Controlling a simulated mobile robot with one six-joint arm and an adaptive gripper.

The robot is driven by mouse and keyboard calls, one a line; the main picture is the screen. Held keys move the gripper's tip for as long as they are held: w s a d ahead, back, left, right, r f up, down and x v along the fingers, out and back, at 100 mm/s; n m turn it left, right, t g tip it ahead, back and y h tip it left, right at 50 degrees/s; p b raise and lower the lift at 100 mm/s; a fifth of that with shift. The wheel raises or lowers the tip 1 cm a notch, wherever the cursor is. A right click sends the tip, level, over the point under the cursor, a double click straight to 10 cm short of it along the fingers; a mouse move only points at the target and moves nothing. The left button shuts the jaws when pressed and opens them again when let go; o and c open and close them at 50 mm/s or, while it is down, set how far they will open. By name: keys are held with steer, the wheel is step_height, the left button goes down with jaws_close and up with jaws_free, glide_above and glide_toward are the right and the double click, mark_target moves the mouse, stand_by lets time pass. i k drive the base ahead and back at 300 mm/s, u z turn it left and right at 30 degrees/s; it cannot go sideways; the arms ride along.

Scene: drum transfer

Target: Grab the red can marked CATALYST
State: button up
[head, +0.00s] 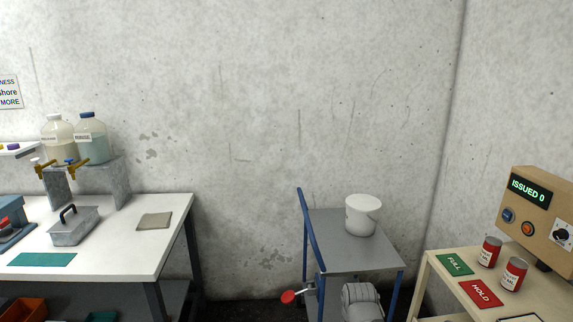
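Two red cans with white labels and grey tops stand upright on the light wooden table at the right edge of the head view. One can (489,252) stands further back and left, beside the green FULL card. The other can (513,274) stands nearer and right, beside the red HOLD card. The label print is too small to read, so I cannot tell which one is marked CATALYST.
A control box (548,215) reading ISSUED 0 stands behind the cans. The green FULL card (454,263) and red HOLD card (482,293) lie left of them. A blue-framed cart (335,226) with a white bucket (362,214) stands left. A white bench (105,262) is far left.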

mark_target(516, 271)
steer(key=z, duration=1.3)
